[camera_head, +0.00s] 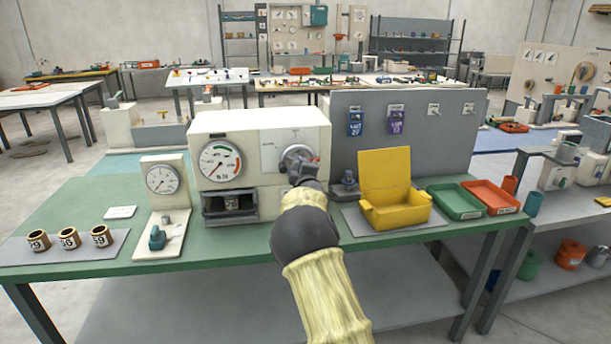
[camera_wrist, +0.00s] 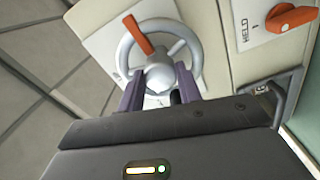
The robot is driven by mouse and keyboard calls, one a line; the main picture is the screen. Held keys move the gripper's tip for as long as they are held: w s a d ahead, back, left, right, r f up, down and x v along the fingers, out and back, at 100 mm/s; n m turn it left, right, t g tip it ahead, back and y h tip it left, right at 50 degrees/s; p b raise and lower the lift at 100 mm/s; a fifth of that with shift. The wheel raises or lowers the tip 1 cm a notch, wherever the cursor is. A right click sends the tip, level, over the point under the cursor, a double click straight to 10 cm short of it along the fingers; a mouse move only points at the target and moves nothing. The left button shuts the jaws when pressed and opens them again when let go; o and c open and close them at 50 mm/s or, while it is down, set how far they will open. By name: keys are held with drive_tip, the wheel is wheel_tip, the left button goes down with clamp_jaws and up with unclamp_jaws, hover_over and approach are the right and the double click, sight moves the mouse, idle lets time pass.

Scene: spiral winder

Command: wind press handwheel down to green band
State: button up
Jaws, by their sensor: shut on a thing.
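The white press (camera_head: 258,125) stands on the green bench with a round dial gauge (camera_head: 220,161) on its front. The gauge has a green band at its upper right; I cannot read its needle surely. The grey handwheel (camera_head: 296,155) is on the press front, right of the gauge, and partly hidden by my arm. In the wrist view, the handwheel (camera_wrist: 133,43) shows its rim, hub and an orange grip at the upper left. My gripper (camera_wrist: 163,72) has its two dark fingers around the hub area, shut on the handwheel. Exact finger contact is partly hidden.
An orange knob (camera_wrist: 292,18) beside a "HELD" label is right of the wheel. A yellow open box (camera_head: 396,210), green tray (camera_head: 455,201) and orange tray (camera_head: 491,197) stand right. A smaller gauge stand (camera_head: 163,205) and several cups (camera_head: 69,238) stand left.

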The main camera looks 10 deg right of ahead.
drive_tip(key=shift+a+f+m+b, duration=0.15)
drive_tip(key=shift+m+b, duration=1.2)
drive_tip(key=shift+m, duration=1.7)
drive_tip(key=shift+f+m+b, duration=0.2)
drive_tip(key=shift+m+b, duration=1.1)
drive_tip(key=shift+m, duration=1.8)
drive_tip(key=shift+a+f+m+b, duration=0.15)
drive_tip(key=shift+m+b, duration=1.2)
drive_tip(key=shift+m, duration=1.7)
drive_tip(key=shift+d, duration=0.1)
drive_tip(key=o, duration=1)
drive_tip(key=shift+d+r, duration=0.15)
drive_tip(key=shift+r, duration=0.15)
